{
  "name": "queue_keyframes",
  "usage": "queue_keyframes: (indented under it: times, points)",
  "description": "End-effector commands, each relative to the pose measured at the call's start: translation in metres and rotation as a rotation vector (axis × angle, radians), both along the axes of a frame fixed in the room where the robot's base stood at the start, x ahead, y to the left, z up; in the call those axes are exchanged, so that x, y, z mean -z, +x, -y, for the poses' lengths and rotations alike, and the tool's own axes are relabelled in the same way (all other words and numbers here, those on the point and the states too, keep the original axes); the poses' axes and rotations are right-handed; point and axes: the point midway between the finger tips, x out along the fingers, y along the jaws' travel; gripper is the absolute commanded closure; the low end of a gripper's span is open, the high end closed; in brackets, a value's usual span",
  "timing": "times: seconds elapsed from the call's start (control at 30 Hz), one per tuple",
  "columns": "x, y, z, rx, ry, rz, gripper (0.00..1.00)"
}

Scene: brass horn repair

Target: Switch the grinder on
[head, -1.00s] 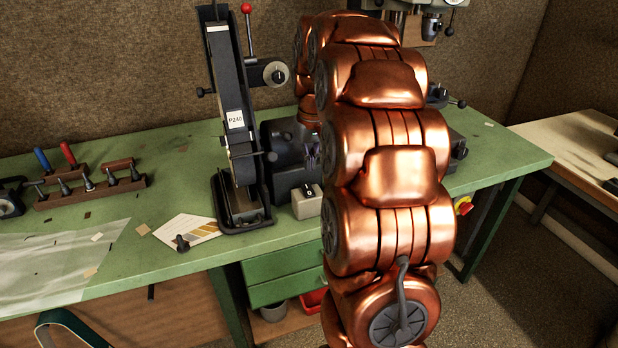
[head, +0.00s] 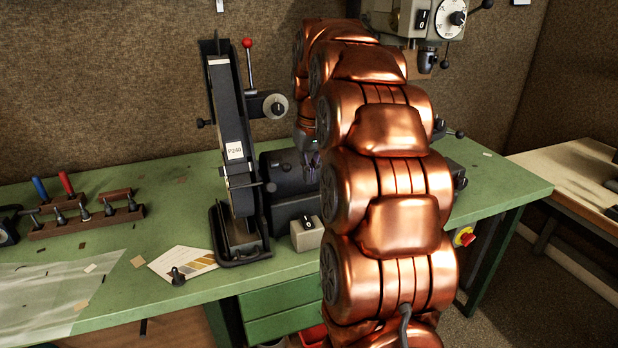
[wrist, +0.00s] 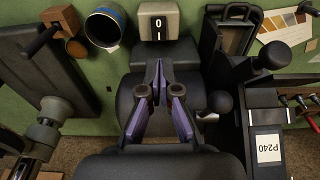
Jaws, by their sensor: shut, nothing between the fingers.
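The belt grinder (head: 232,125) stands upright on the green bench, its belt marked P240; the wrist view shows part of it (wrist: 266,120) at the right. Its switch box (head: 307,236) is a pale block with a black rocker at the grinder's foot. In the wrist view the switch box (wrist: 157,22) is at the top middle, with 0 and I marks; I cannot tell which side is pressed. My gripper (wrist: 158,68) is shut and empty, its purple-sided fingers pointing towards the switch box and apart from it in the picture. In the head view my arm partly hides the gripper (head: 313,163).
A dark motor body (head: 283,180) lies behind the switch box. A drill press (head: 425,20) stands at the back right with its own switch. A grit card (head: 182,262) and a small dark knob lie left of the grinder. A tool rack (head: 85,213) sits further left.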

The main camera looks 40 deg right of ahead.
Motion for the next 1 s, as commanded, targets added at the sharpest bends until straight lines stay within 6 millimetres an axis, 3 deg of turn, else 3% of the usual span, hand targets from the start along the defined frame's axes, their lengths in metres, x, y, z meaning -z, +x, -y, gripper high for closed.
queue_keyframes:
  times: [0.17,0.47,0.7,1.0]
  points:
    - [0.003,-0.007,-0.025,-0.028,0.007,-0.012,1.00]
    - [0.023,-0.062,-0.124,-0.136,0.035,-0.078,1.00]
    - [0.053,-0.132,-0.192,-0.217,0.047,-0.146,1.00]
    - [0.097,-0.230,-0.244,-0.296,0.048,-0.225,1.00]
